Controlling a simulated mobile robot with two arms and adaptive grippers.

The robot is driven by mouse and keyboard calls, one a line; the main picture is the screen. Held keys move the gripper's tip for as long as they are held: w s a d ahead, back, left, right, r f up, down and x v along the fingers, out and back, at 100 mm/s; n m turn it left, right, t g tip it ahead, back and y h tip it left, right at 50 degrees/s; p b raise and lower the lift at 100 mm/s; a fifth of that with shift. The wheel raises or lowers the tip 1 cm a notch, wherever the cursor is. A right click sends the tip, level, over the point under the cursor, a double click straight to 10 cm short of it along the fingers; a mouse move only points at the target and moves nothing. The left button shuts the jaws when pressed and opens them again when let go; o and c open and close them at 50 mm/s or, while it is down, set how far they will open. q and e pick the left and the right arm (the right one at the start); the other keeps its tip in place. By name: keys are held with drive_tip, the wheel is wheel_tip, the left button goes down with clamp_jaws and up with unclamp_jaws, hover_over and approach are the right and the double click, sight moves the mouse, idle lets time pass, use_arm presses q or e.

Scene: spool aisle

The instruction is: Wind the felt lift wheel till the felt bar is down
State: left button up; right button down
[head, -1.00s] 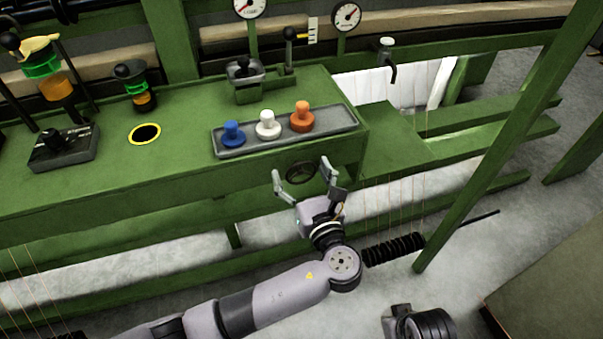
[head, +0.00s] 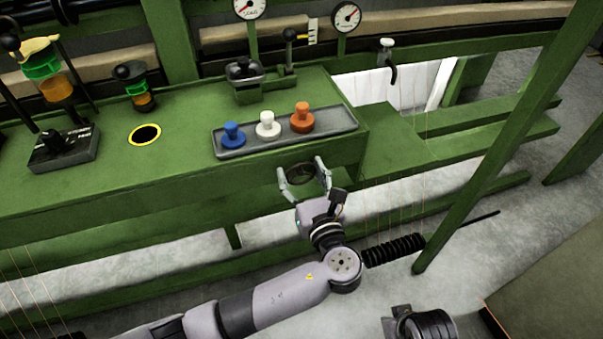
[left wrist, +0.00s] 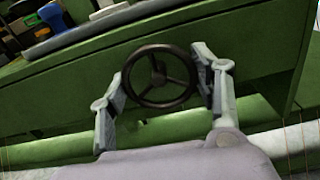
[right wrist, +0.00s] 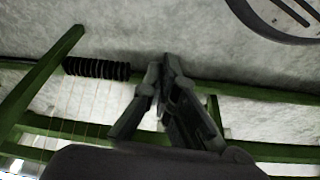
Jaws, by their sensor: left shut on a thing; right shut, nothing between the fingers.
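The felt lift wheel is a small dark three-spoked handwheel (left wrist: 160,78) on the front face of the green bench. It also shows in the head view (head: 301,174), partly hidden by the fingers. My left gripper (head: 301,167) has its two fingers on opposite sides of the wheel's rim, shut on it. In the left wrist view the fingers (left wrist: 162,88) flank the rim left and right. My right gripper (right wrist: 160,70) is shut and empty over the floor, apart from the wheel. I cannot pick out the felt bar with certainty.
A grey tray (head: 344,124) with blue (head: 232,136), white (head: 267,124) and orange (head: 302,118) knobs lies on the bench above the wheel. A green slanted post (head: 487,150) stands to the right. A black coil (head: 394,250) and thin threads are near my left wrist.

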use_arm(q)
drive_tip(key=n+p, duration=0.1)
drive_tip(key=n, duration=0.2)
drive_tip(key=shift+n+p, duration=0.3)
drive_tip(key=shift+n, duration=1.7)
use_arm(e)
drive_tip(key=shift+s+f, duration=0.2)
drive_tip(key=shift+f, duration=2.65)
use_arm(q)
drive_tip(key=o, duration=1.2)
